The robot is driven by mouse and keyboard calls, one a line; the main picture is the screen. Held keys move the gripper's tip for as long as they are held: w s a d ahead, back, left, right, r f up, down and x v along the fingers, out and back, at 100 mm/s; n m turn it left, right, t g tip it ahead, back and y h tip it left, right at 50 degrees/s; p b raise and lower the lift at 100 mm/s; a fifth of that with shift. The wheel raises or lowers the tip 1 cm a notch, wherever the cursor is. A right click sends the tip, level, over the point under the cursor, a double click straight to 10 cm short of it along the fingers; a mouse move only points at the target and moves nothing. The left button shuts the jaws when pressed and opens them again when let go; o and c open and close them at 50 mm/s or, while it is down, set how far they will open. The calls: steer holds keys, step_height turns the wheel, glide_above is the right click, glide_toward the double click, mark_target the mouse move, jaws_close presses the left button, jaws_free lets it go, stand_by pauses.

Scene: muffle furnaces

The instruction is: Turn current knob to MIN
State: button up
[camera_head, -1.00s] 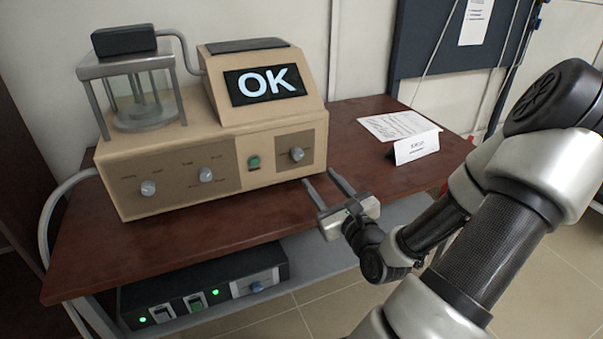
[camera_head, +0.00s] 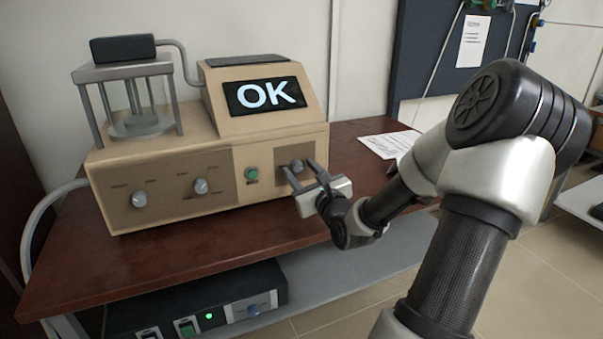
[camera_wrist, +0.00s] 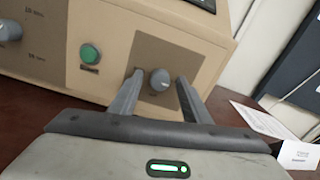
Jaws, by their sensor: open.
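The beige device (camera_head: 165,210) stands on the table with OK on its screen (camera_head: 264,94). Its front has three grey knobs: a left knob (camera_head: 139,199), a middle knob (camera_head: 201,186) and a right knob (camera_head: 297,166). The labels are too small to read, so I cannot tell which is the current knob. My gripper (camera_head: 300,167) is open in front of the right knob. In the wrist view the right knob (camera_wrist: 160,80) appears between my open fingers (camera_wrist: 160,84). I cannot tell whether they touch it.
A green button (camera_head: 252,174) is left of the right knob; it also shows in the wrist view (camera_wrist: 90,53). A glass vessel (camera_head: 135,105) stands on the device's left. A black unit (camera_head: 195,304) with switches sits below the tabletop. Paper (camera_head: 388,144) lies at the right.

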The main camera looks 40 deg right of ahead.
steer(key=c, duration=1)
steer(key=shift+c, duration=0.2)
